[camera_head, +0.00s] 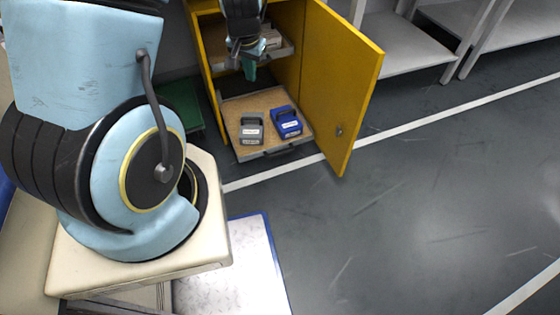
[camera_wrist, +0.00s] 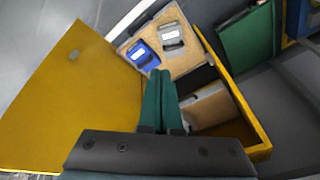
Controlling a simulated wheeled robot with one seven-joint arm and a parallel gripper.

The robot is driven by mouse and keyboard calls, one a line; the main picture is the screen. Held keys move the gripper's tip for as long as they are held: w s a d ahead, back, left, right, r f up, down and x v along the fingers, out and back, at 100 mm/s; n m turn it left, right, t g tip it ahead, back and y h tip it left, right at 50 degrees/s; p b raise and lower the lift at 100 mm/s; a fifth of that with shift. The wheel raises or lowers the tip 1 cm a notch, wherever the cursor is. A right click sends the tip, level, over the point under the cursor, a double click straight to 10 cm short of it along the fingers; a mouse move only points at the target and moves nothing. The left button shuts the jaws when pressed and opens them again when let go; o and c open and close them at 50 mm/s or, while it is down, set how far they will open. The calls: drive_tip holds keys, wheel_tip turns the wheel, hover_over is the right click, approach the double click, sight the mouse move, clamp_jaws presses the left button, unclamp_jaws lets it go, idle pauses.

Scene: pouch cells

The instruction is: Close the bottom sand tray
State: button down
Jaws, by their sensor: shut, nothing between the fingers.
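The bottom sand tray (camera_head: 228,108) is pulled out of the yellow cabinet (camera_head: 205,55), close to the floor. Its front edge carries a dark handle (camera_head: 282,151). A grey pouch-like pack (camera_head: 251,129) and a blue one (camera_head: 287,123) stand side by side on its sand-coloured bed. In the wrist view the tray (camera_wrist: 188,66) lies beyond my fingertips, with the blue pack (camera_wrist: 144,54) and the grey pack (camera_wrist: 172,39) on it. My gripper (camera_head: 250,76) has green fingers, shut and empty. It hangs above the rear of the bottom tray, in front of the upper tray.
The yellow cabinet door (camera_head: 345,85) stands wide open on the right. An upper tray (camera_head: 272,42) holding grey items is inside the cabinet. A green container (camera_head: 181,104) is left of the cabinet. Open floor (camera_head: 430,190) lies to the right, with grey shelving behind.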

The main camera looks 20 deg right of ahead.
drive_tip(key=w+d+f+m+t+y+b, duration=0.1)
drive_tip(key=d+f+m+b, duration=0.3)
drive_tip(key=f, duration=0.7)
drive_tip(key=d+f+t+b, duration=0.1)
drive_tip(key=d+f+b, duration=0.2)
drive_tip(key=f+b, duration=0.5)
drive_tip(key=m+t+b, duration=0.4)
drive_tip(key=m+b, duration=0.1)
drive_tip(key=b, duration=0.4)
approach(277, 147)
drive_tip(key=shift+y, duration=0.4)
drive_tip(key=b+x, duration=0.4)
drive_tip(key=x, duration=0.1)
drive_tip(key=shift+s+d+f+b, duration=0.2)
drive_tip(key=shift+d+b, duration=0.1)
drive_tip(key=shift+d, duration=0.05)
drive_tip(key=shift+w+f, duration=0.35)
drive_tip(key=shift+w, duration=0.2)
drive_tip(key=shift+w+a, duration=0.1)
